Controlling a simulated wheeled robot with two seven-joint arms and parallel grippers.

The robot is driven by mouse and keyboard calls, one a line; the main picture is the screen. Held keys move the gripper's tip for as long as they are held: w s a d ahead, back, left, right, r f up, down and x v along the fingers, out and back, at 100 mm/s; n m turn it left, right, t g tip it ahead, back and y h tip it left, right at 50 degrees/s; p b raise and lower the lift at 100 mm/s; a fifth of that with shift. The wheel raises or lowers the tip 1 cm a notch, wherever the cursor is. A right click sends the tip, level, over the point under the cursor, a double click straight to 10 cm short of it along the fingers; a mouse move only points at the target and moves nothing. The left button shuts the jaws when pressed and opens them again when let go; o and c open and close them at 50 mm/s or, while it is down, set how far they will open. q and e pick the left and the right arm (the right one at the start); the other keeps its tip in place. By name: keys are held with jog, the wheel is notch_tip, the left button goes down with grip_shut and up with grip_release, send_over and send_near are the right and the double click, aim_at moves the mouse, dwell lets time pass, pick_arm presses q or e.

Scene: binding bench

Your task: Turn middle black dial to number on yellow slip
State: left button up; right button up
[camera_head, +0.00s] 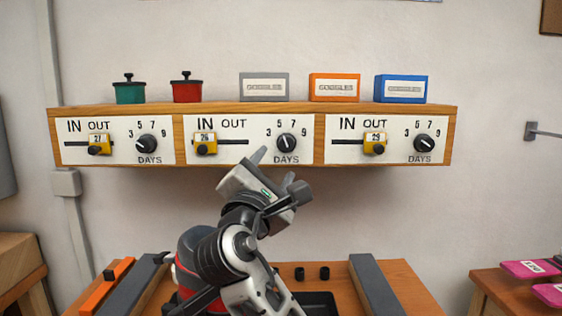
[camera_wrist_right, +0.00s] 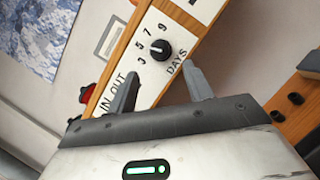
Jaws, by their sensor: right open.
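The middle black dial (camera_head: 286,143) sits on the right half of the middle white panel, ringed by 3, 5, 7 and 9 above DAYS. It also shows in the right wrist view (camera_wrist_right: 160,49); its exact pointer setting is hard to read. My right gripper (camera_head: 279,171) is open and empty, below and in front of this dial. In the wrist view its fingertips (camera_wrist_right: 159,72) flank the dial's near side, apart from it. I cannot make out a separate yellow slip; a yellow tag (camera_head: 205,144) marked 26 sits on the middle slider. My left gripper is not in view.
Similar panels flank the middle one, with a left dial (camera_head: 148,144) and a right dial (camera_head: 424,144). Green and red pots (camera_head: 187,91) and grey, orange and blue boxes (camera_head: 401,89) stand on the wooden shelf (camera_head: 220,107). A bench (camera_head: 412,290) is below.

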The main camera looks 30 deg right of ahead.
pick_arm(q)
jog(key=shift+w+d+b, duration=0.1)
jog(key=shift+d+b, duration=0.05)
jog(key=shift+b, duration=0.5)
pick_arm(e)
jog(key=v, duration=0.8)
jog(key=shift+s, duration=0.2)
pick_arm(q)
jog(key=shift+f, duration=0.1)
pick_arm(e)
jog(key=shift+a, duration=0.15)
